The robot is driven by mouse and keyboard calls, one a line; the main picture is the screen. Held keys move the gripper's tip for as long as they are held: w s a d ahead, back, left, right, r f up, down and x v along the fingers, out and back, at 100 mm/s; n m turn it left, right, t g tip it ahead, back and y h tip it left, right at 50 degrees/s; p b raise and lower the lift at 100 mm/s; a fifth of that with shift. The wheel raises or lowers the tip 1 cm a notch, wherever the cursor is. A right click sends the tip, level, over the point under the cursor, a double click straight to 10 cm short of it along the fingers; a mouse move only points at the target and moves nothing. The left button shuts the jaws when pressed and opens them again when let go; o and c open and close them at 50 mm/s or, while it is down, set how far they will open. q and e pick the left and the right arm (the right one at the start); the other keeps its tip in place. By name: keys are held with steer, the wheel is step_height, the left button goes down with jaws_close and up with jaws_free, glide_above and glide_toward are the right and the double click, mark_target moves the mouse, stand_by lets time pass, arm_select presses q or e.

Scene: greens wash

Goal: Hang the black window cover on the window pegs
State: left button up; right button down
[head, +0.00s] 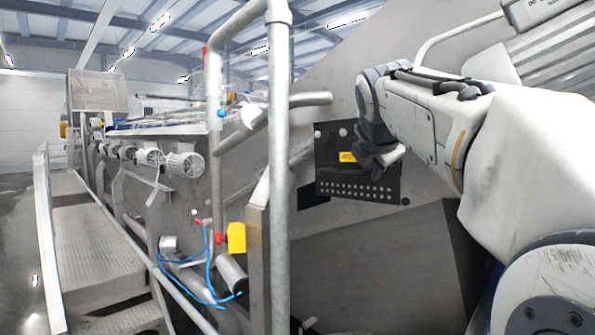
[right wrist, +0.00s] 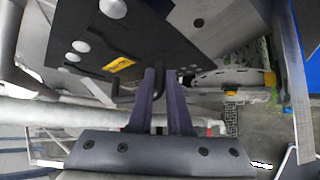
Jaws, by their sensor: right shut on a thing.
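The black window cover (head: 325,165) is a flat dark plate with a yellow label and rows of small pale holes along its lower part. It stands upright against or just in front of the grey machine wall. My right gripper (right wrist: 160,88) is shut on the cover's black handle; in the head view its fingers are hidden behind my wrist. Pale round knobs, perhaps the window pegs (head: 342,132), show at the cover's upper edge. In the right wrist view, similar pale discs (right wrist: 80,46) show on the cover (right wrist: 140,30). I cannot tell whether it hangs on them. My left gripper is out of view.
A grey vertical pipe rail (head: 279,180) stands left of the cover, with a short pipe end (head: 315,99) above it. Motors (head: 183,162) line the machine further left. A walkway (head: 95,240) runs along the left side.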

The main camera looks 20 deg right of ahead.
steer(key=w+d+p, duration=0.2)
steer(key=d, duration=0.3)
steer(key=shift+w+d+t, duration=0.15)
steer(key=shift+d+t, duration=0.25)
stand_by(0.8)
steer(key=shift+d, duration=0.2)
stand_by(0.5)
steer(key=shift+w+d+m+p, duration=0.2)
steer(key=shift+w+d, duration=0.1)
steer(key=shift+d, duration=0.35)
steer(key=shift+w+d+m+p, duration=0.15)
steer(key=shift+w+d, duration=0.15)
steer(key=shift+d, duration=0.35)
stand_by(0.5)
steer(key=shift+f+b, duration=0.15)
steer(key=shift+b, duration=0.3)
